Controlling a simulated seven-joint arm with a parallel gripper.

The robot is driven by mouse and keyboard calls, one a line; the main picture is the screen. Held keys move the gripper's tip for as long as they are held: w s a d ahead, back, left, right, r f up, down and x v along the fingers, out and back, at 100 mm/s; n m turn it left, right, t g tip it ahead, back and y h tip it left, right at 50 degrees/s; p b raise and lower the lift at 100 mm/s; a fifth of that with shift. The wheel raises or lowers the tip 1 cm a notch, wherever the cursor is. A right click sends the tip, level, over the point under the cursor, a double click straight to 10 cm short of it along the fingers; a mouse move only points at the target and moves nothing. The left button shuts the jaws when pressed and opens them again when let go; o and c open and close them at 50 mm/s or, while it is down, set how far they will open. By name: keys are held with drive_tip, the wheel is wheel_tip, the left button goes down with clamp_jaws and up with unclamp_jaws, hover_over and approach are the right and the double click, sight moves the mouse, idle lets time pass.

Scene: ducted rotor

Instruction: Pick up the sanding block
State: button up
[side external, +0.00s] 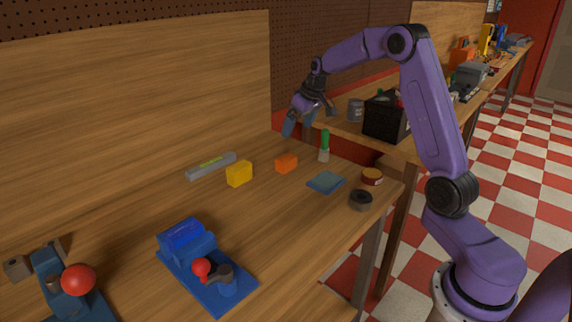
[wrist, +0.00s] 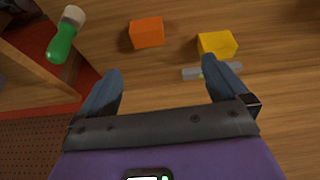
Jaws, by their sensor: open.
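An orange block (side external: 286,163) and a yellow block (side external: 239,174) rest on the wooden bench; I cannot tell for certain which is the sanding block. In the wrist view the orange block (wrist: 147,32) lies beyond the gap between my fingers, near the top middle. The yellow block (wrist: 217,45) is to its right, near the right fingertip in the picture. My gripper (side external: 308,122) is open and empty, raised above the bench, behind and above the orange block in the side view. Its two spread fingers also show in the wrist view (wrist: 170,76), touching nothing.
A grey level (side external: 211,165) lies near the back panel. A green-handled brush (side external: 324,146), a blue-green sheet (side external: 326,182), a tape roll (side external: 361,200) and a tin (side external: 372,176) are at the right. A blue clamp-like tool (side external: 206,262) is in front.

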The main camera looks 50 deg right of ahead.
drive_tip(key=d, duration=0.2)
hover_over(286, 158)
drive_tip(key=s, duration=0.3)
drive_tip(key=f, duration=1)
drive_tip(key=shift+w+d+f, duration=0.15)
drive_tip(key=shift+w+f, duration=0.05)
drive_tip(key=shift+w, duration=0.05)
drive_tip(key=shift+x, duration=3.15)
drive_tip(key=shift+w, duration=0.15)
drive_tip(key=c, duration=1)
